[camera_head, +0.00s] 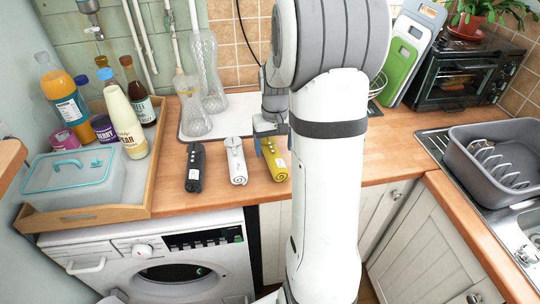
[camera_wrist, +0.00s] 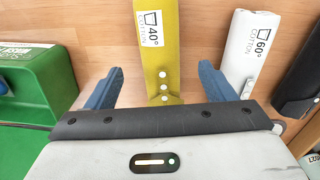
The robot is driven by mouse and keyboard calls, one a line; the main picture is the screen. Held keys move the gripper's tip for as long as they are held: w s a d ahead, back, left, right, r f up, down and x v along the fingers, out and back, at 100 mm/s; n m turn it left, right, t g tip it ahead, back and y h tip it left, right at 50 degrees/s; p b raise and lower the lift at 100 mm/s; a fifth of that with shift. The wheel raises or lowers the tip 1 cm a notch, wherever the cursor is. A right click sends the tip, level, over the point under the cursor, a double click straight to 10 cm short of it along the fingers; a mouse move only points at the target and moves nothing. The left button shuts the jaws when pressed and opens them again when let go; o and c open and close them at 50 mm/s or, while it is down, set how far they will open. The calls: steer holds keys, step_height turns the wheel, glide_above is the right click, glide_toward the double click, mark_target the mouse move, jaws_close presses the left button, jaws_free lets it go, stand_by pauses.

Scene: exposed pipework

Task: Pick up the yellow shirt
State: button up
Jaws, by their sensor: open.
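The yellow shirt (camera_head: 273,161) is a rolled yellow bundle with a white label, lying on the wooden counter. In the wrist view the yellow shirt (camera_wrist: 153,45) carries a "40° cotton" label. My gripper (camera_head: 271,140) is over the far end of the roll. In the wrist view my gripper (camera_wrist: 156,84) is open, with one blue finger on each side of the shirt's near end and a gap on both sides. Whether the palm touches the shirt I cannot tell.
A white roll (camera_head: 237,162) lies beside the yellow one, close to one finger, and a black roll (camera_head: 194,167) lies beyond it. A green container (camera_wrist: 45,60) is on the other side. A tray (camera_head: 215,118) with glass bottles stands behind; a sink (camera_head: 525,215) is right.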

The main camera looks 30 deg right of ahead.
mark_target(273, 153)
step_height(273, 153, down, 5)
steer(key=shift+a+f+p, duration=0.15)
steer(key=shift+f+p, duration=0.05)
steer(key=shift+p, duration=0.2)
steer(key=shift+c, duration=0.2)
steer(key=c, duration=1.1)
steer(key=shift+r, duration=0.1)
steer(key=shift+c, duration=0.2)
